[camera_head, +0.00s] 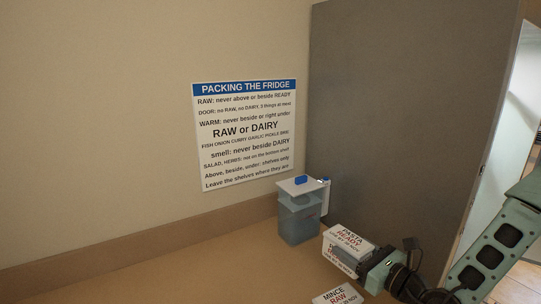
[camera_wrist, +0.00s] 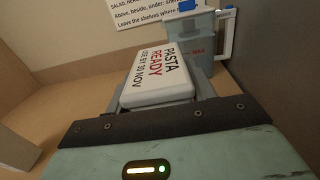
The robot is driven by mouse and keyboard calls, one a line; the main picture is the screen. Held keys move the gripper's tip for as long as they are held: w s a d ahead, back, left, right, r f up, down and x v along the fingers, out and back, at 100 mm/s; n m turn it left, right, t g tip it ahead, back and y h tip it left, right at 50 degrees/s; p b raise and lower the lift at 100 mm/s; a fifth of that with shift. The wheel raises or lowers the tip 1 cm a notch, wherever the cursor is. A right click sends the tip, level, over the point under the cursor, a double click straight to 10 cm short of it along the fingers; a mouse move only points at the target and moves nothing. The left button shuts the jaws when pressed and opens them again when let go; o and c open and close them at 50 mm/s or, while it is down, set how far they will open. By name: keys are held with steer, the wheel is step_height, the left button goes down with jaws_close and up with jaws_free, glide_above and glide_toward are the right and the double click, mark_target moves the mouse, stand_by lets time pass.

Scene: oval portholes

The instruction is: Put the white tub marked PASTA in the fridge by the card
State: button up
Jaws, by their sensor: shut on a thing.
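The white tub marked PASTA READY (camera_head: 348,241) is in my gripper (camera_head: 366,262), which is shut on it near the counter's right end. The tub's lid also shows in the wrist view (camera_wrist: 160,77), with "USE BY 30 NOV". I cannot tell if the tub touches the counter. The card "PACKING THE FRIDGE" (camera_head: 243,134) is on the wall. It keeps RAW from above or beside READY, and RAW and DAIRY out of the door, 3 things there at most. A tall grey panel (camera_head: 400,110), perhaps the fridge's side, stands right; the shelves are not in view.
A clear blue-grey jug (camera_head: 298,222) with a white lid and blue button stands behind the tub. A tub marked MINCE RAW (camera_head: 338,297) is at the bottom edge, close to my gripper. The counter (camera_head: 180,270) is bare on the left.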

steer(key=d+f+m+t+h+b, duration=0.1)
steer(key=d+f+m+h, duration=0.1)
steer(key=d, duration=0.4)
steer(key=s+d+f+m+t+h+b, duration=0.1)
steer(key=d+f+h, duration=0.1)
steer(key=d, duration=0.5)
steer(key=shift+s+d+m+t+h, duration=0.2)
steer(key=shift+s+m+t+h, duration=0.15)
steer(key=shift+h, duration=0.35)
steer(key=shift+f, duration=0.1)
